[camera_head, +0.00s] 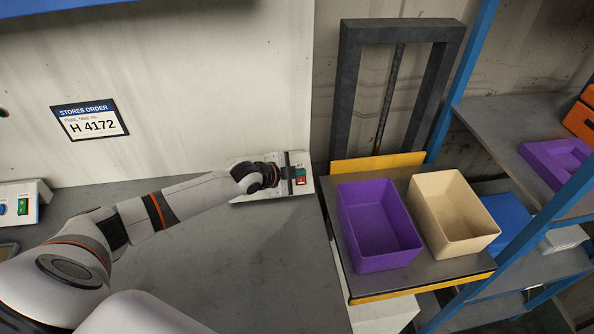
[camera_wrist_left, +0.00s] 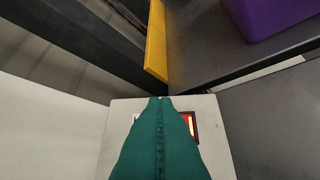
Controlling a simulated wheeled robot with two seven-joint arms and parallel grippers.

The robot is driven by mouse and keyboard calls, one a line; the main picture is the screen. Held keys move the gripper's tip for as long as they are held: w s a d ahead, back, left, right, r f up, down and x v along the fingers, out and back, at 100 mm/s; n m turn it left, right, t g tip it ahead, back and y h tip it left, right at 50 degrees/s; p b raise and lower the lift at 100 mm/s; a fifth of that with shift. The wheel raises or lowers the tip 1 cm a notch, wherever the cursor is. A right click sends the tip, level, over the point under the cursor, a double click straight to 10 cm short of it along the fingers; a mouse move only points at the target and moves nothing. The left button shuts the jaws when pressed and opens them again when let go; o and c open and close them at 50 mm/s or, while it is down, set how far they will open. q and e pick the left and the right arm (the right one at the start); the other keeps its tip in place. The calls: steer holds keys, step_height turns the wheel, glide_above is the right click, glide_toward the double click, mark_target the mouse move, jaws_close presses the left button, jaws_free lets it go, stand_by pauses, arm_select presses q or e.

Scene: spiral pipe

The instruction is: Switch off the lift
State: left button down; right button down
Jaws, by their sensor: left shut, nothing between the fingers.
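The lift's grey platform (camera_head: 344,262) has yellow edges and stands in front of a dark upright frame (camera_head: 351,95). My right gripper is not in view.
A purple bin (camera_head: 381,226) and a beige bin (camera_head: 454,214) stand on the platform. Blue-framed shelving (camera_head: 530,235) is on the right. Another control box (camera_head: 22,203) with a green switch is at far left. The worktop below my left arm is clear.

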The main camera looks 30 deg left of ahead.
arm_select(q)
steer(key=shift+w+a+f, duration=0.3)
steer(key=shift+w+f, duration=0.1)
steer(key=shift+f, duration=0.1)
steer(key=shift+w+a+f+b, duration=0.1)
steer(key=shift+a+f+b, duration=0.1)
steer(key=shift+b, duration=0.4)
steer(key=shift+r, duration=0.1)
steer(key=shift+d+p, duration=0.1)
steer(key=shift+p, duration=0.2)
